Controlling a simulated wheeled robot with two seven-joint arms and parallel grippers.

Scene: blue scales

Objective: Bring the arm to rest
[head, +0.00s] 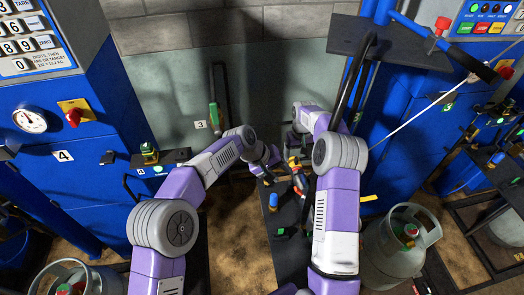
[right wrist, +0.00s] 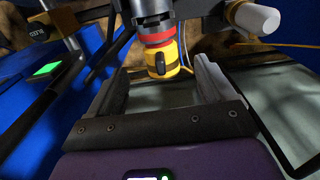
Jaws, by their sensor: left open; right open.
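My left gripper (head: 267,166) is in the middle of the head view, at the end of the purple and white arm from the left. It is open and small there; nothing shows held in it. My right gripper (head: 293,143) is a little above and to the right, partly hidden by its own arm. In the right wrist view the right gripper (right wrist: 162,72) has its two grey fingers wide apart. A red and yellow connector (right wrist: 160,52) appears between and beyond the fingertips, with gaps on both sides. It also shows in the head view (head: 295,163).
Blue scale cabinets stand at left (head: 95,120) and right (head: 385,150). A grey gas cylinder (head: 385,262) stands at lower right; another (head: 95,280) is at lower left. A dark shelf (head: 390,45) juts out at upper right. Brown floor (head: 235,235) shows between the arms.

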